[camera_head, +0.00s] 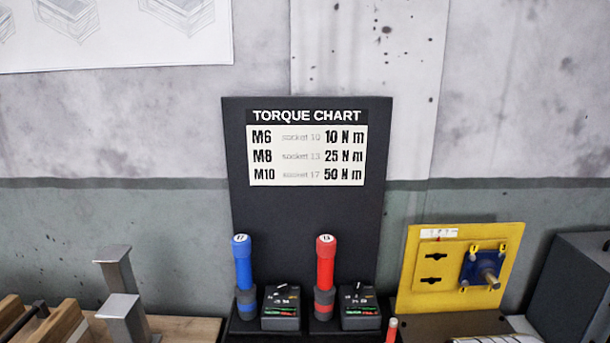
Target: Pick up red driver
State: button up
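The red driver (325,264) stands upright in a black holder (243,326) below the torque chart. It has a red grip with a white cap marked 13, and a grey and red collar at its lower end. A blue driver (243,264) of the same shape, its cap marked with a number I cannot read surely, stands to its left. A small dark box with a dial (360,308) sits just right of the red driver, and a similar box (281,308) sits between the two drivers. My gripper is not in view.
The torque chart panel (307,220) rises behind the drivers. A yellow plate (431,298) with a blue fitting stands at right, beside a dark grey box (575,290). Grey metal posts (120,276) and wooden pieces (65,325) are at left. A small red-tipped rod (392,330) shows at the bottom.

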aim_at(326, 244)
jog(key=z, duration=0.05)
jog(key=k, duration=1)
jog(key=z, duration=0.45)
jog(key=i, duration=0.7)
